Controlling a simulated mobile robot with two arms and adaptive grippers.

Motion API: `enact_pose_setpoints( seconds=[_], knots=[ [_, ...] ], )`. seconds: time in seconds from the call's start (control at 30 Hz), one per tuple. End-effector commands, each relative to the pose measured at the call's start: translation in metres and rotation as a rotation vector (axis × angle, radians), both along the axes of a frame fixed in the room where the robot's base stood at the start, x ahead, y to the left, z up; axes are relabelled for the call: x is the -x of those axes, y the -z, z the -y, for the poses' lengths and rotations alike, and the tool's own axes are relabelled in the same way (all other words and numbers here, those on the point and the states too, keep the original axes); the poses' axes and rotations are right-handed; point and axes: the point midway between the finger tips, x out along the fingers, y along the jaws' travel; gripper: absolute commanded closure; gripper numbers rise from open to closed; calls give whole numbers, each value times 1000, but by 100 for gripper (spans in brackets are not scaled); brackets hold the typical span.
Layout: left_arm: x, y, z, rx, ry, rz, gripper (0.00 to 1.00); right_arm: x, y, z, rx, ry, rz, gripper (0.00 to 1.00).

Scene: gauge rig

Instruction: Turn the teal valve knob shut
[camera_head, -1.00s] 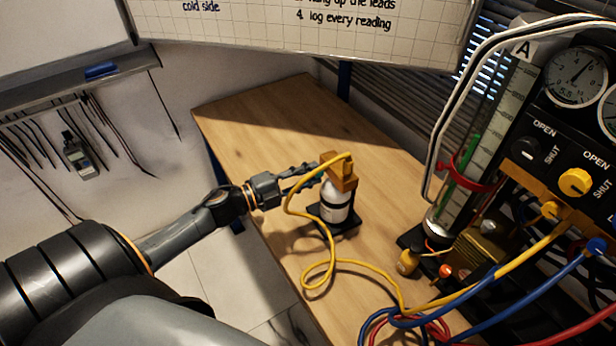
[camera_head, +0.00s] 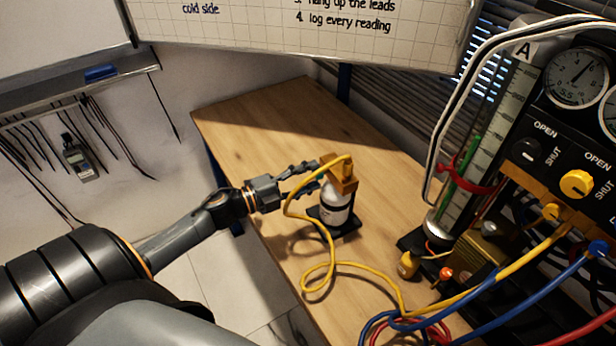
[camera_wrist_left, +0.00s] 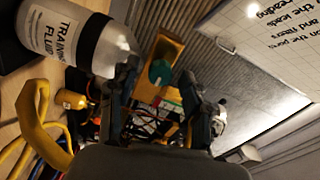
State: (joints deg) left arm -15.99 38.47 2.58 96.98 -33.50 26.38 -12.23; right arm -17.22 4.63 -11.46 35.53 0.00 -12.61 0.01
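The teal valve knob (camera_wrist_left: 160,72) sits on the side of a brass-coloured valve block (camera_wrist_left: 162,50); in the head view this block (camera_head: 342,178) tops a white bottle (camera_head: 335,204). The bottle also shows in the left wrist view (camera_wrist_left: 75,38), labelled "training fluid". My left gripper (camera_head: 313,177) is at the left of the block. Its fingers (camera_wrist_left: 158,90) are spread, with the teal knob ahead in the gap between them. I see no clear grip on the knob. In the head view the fingers mostly hide the knob. My right gripper is out of view.
A yellow hose (camera_head: 318,262) loops from the block over the wooden table (camera_head: 260,120). The gauge rig with a yellow knob (camera_head: 576,184), a black knob (camera_head: 525,150) and a dial (camera_head: 575,78) stands at the right. The table behind the bottle is clear.

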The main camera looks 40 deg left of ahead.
Motion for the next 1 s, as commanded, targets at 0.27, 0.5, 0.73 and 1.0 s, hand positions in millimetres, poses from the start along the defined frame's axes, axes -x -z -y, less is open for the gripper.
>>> enact_pose_setpoints(
  seconds=[0.27, 0.5, 0.73, 1.0],
  knots=[
    [8, 1, -5, 1, -2, -3, 51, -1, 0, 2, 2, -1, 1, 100],
    [49, 2, -25, 1, -2, -7, 51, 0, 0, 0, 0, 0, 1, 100],
    [89, 2, -46, 1, -3, -4, 51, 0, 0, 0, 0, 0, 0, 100],
    [106, 0, -55, 0, 0, 0, 51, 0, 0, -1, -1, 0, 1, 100]
  ],
)
